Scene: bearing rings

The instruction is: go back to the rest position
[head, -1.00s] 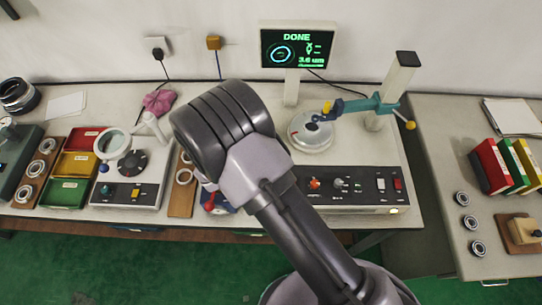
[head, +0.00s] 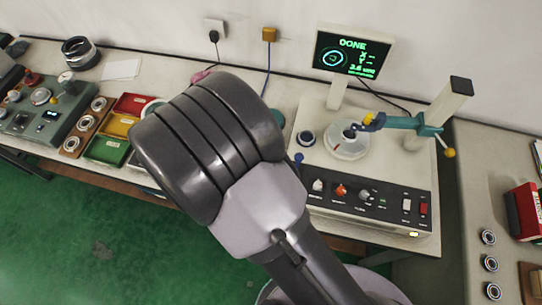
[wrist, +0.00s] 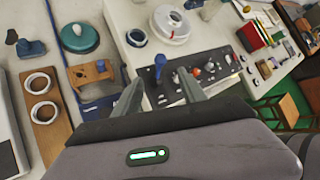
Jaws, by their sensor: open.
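My gripper (wrist: 158,82) shows in the wrist view with its two fingers apart and nothing between them. It is above the bench near the tester's control panel (wrist: 205,68). In the head view my own arm hides the gripper. The tester (head: 375,200) has a round platter (head: 347,146) under a teal arm with a blue and yellow tip. A bearing ring (head: 306,138) lies on the tester's top left of the platter, apart from it; the ring also shows in the wrist view (wrist: 137,38). The screen (head: 349,54) reads DONE with 3.6 um.
Red, yellow and green bins (head: 105,150) and a wooden ring board (head: 72,144) stand at the left. A board with two rings (wrist: 43,112) and a teal-lidded round pot (wrist: 79,37) lie near my gripper. More rings (head: 490,262) lie on the right table.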

